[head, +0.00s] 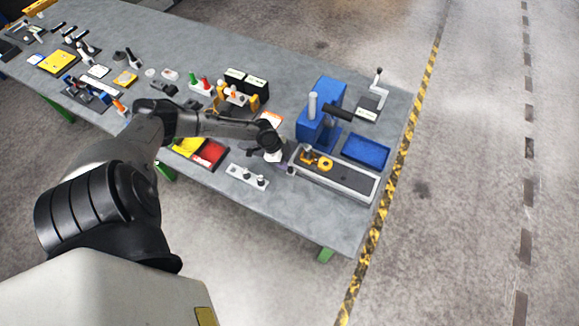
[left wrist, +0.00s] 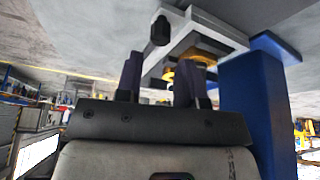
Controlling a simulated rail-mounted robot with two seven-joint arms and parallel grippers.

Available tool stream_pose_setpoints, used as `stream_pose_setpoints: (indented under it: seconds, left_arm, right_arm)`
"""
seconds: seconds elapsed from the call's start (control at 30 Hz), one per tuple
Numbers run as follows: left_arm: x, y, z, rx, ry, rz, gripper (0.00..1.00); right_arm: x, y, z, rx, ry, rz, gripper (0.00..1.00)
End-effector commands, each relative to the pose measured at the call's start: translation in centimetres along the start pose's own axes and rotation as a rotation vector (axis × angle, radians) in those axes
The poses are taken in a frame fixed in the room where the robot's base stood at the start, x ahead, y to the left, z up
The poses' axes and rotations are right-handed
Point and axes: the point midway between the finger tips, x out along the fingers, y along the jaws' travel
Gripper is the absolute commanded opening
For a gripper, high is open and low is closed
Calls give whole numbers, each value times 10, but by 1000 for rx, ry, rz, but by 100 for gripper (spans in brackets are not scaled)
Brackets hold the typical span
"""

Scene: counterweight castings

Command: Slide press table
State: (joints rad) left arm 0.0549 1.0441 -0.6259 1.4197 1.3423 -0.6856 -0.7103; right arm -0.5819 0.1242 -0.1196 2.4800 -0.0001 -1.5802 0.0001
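The press table (head: 340,182) is a long pale-framed slide with a dark bed at the front right of the bench. Yellow-orange parts (head: 318,160) sit toward its left end, below the blue press (head: 318,118). A small dark knob (head: 291,170) shows at the table's left end. My left gripper (head: 279,165) is close to that end, partly hidden by its own wrist. In the left wrist view its two dark fingers (left wrist: 160,78) stand apart with nothing clearly between them. The dark knob (left wrist: 160,30) shows beyond the fingertips, beside the table frame (left wrist: 215,32). My right gripper is out of view.
A blue tray (head: 366,152) lies right of the press, with a lever device (head: 372,98) behind it. The bench's front right corner is clear.

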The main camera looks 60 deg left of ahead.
Motion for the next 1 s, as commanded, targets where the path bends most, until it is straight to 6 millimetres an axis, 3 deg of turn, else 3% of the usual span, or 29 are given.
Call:
stream_pose_setpoints:
  seconds: [0.2,0.4,0.83,1.0]
  left_arm:
    - [33,0,-1,-3,2,-1,35]
    - [49,-1,0,-2,0,-1,35]
    - [54,0,0,0,0,0,35]
    - [54,0,0,0,0,0,21]
  right_arm:
    - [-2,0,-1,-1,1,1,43]
    - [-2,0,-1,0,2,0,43]
    - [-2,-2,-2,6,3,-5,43]
    - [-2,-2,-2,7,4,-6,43]
